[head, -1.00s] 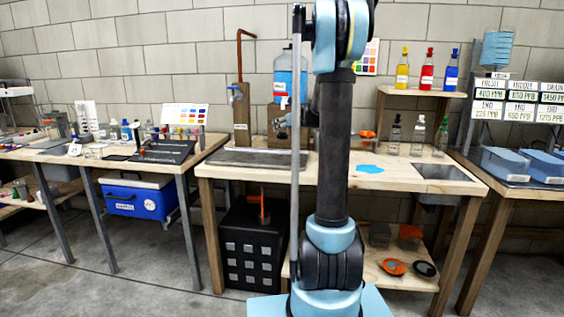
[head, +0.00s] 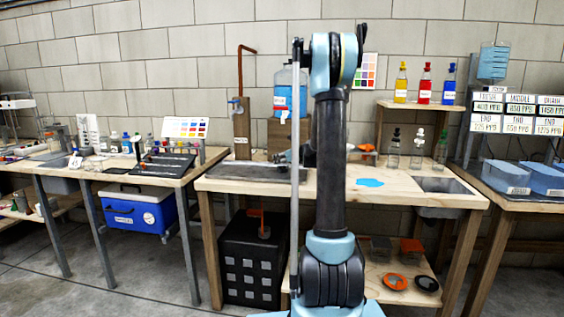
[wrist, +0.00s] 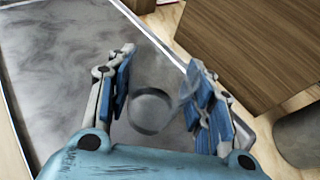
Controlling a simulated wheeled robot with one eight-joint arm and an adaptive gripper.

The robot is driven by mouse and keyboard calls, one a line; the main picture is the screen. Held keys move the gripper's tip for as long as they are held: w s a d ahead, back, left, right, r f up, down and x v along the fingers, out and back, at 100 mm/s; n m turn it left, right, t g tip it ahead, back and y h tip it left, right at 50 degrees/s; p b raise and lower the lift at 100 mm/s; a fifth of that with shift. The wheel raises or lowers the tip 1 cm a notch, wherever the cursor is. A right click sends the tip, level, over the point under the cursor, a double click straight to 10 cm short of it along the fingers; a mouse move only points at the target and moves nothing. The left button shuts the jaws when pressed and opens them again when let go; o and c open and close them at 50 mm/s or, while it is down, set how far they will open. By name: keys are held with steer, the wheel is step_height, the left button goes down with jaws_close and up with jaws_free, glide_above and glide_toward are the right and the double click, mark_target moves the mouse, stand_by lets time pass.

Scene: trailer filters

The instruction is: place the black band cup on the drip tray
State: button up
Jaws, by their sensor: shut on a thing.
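The black band cup (wrist: 153,108) is a clear, round cup with a dark band, seen from above in the wrist view. It sits between the fingers of my gripper (wrist: 160,78), which is shut on it. The drip tray is a flat, worn grey metal plate (wrist: 65,45) with a raised rim. The cup is over the tray's right part in the wrist view; whether it touches the surface I cannot tell. In the head view the drip tray (head: 245,172) lies at the left of the middle bench. My arm hides the cup there.
A wooden block (wrist: 245,45) stands just beyond the tray, and a grey cylinder (wrist: 300,140) is at the right. A blue patch (head: 369,182) and several bottles (head: 418,150) are to the right.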

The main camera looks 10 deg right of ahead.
steer(key=o, duration=1)
steer(key=v, duration=1.2)
steer(key=s+a+f+n+g, duration=0.2)
steer(key=s+a+n, duration=0.1)
steer(key=s+n, duration=0.3)
steer(key=s+a+f+n+g+h, duration=0.1)
steer(key=s+a+n, duration=0.25)
steer(key=s, duration=0.55)
steer(key=s+a+f+n+g, duration=0.2)
steer(key=s+a+n, duration=0.1)
steer(key=s+n, duration=0.3)
steer(key=s+d+f+n+g+h, duration=0.1)
steer(key=s+f+n, duration=0.2)
steer(key=s+n, duration=0.2)
steer(key=s+d+f+n+g+h, duration=0.2)
steer(key=s+f+n, duration=0.2)
steer(key=s, duration=0.8)
steer(key=s+d+f+n+g+h, duration=0.1)
steer(key=s+f+n+h, duration=0.1)
steer(key=s+f+n, duration=0.2)
steer(key=shift+s+d+f+n+g, duration=0.15)
steer(key=shift+s+n, duration=0.45)
steer(key=shift+s, duration=0.6)
steer(key=shift+s+d+r+n+g, duration=0.2)
steer(key=shift+s+n, duration=0.35)
steer(key=shift+s, duration=0.65)
